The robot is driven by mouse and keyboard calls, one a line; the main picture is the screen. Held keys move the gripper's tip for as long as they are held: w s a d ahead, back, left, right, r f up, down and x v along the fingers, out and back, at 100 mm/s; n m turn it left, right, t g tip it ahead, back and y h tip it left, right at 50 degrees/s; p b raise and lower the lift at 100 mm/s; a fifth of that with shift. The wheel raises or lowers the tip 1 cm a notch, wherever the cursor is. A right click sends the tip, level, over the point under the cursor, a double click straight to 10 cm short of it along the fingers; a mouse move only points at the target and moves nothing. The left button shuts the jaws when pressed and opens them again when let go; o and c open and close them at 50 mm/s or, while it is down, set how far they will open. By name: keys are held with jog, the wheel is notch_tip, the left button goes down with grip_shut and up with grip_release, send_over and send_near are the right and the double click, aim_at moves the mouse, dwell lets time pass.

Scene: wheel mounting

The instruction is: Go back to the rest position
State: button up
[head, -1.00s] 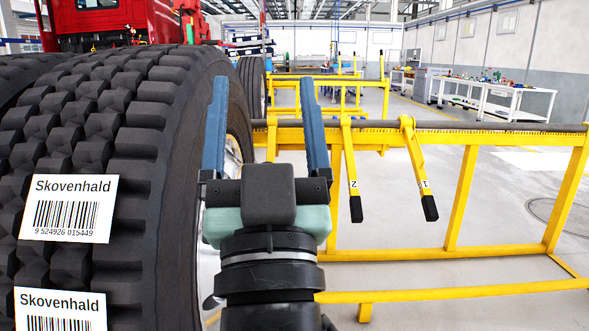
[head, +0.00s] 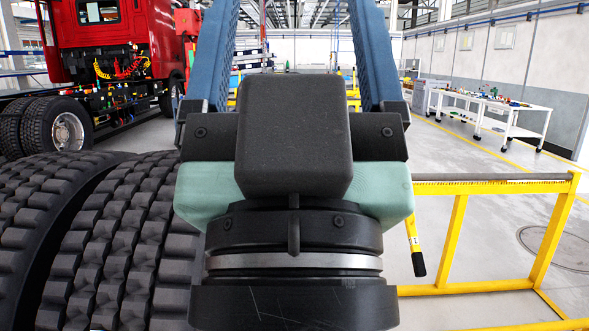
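My gripper (head: 296,50) is large in the middle of the head view, close to the camera. Its two blue fingers point up and stand wide apart, with nothing seen between them; their tips are cut off by the top edge. Large black tyres (head: 115,230) lie at the lower left, beside and partly behind my gripper. A yellow rack (head: 455,240) with a grey bar on top stands at the right, and one yellow lever (head: 416,250) with a black grip shows just right of the gripper. My gripper hides the rack's middle.
A red truck (head: 105,45) with mounted wheels (head: 60,130) stands at the back left. White workbenches (head: 490,110) with small items stand at the back right. The floor (head: 450,150) between the rack and the benches is clear.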

notch_tip(320, 180, up, 15)
jog(key=p, duration=1.2)
jog(key=shift+f, duration=0.2)
